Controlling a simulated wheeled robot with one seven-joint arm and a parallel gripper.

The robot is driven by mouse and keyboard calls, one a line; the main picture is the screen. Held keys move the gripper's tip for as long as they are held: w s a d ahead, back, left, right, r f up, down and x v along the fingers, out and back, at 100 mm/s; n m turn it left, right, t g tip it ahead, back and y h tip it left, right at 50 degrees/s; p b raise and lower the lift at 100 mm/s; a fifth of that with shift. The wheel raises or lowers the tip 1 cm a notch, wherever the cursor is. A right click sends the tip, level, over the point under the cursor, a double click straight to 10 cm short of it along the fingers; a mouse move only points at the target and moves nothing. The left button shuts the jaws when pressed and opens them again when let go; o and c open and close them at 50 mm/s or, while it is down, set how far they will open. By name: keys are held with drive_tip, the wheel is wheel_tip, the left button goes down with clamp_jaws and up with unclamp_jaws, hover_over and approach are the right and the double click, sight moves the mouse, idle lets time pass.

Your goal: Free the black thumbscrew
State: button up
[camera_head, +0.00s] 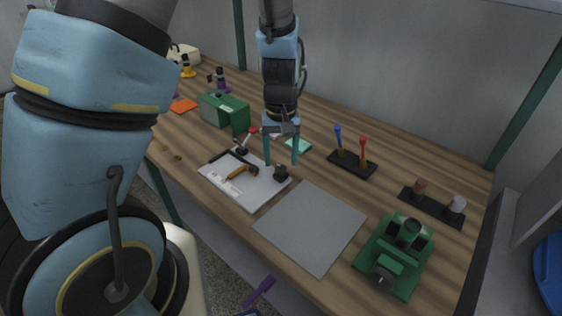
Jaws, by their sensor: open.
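A small black piece (281,172), which looks like the black thumbscrew, is at the right corner of a white tray (262,192) on the wooden bench. It is too small to tell what holds it. My gripper (281,162) points down above that corner. Its two teal fingers are apart, one on each side of the black piece as seen here. I cannot tell whether they touch it. Nothing shows between the fingers higher up.
A yellow and dark tool (238,172) lies on the tray. A red-tipped lever (252,131) stands behind it. A green box (225,112) is behind left. A grey mat (311,226) is bare. A green vise-like fixture (395,256) and a blue-and-red-handled rack (352,165) are right.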

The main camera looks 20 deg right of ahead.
sight(281, 167)
wheel_tip(281, 167, up, 9)
drive_tip(key=shift+f+b, duration=0.15)
drive_tip(key=shift+b, duration=0.3)
drive_tip(key=a+r+n+t, duration=0.1)
drive_tip(key=a+r+n, duration=0.1)
drive_tip(key=a, duration=2.4)
drive_tip(key=shift+w+t, duration=0.3)
drive_tip(key=shift+w, duration=0.05)
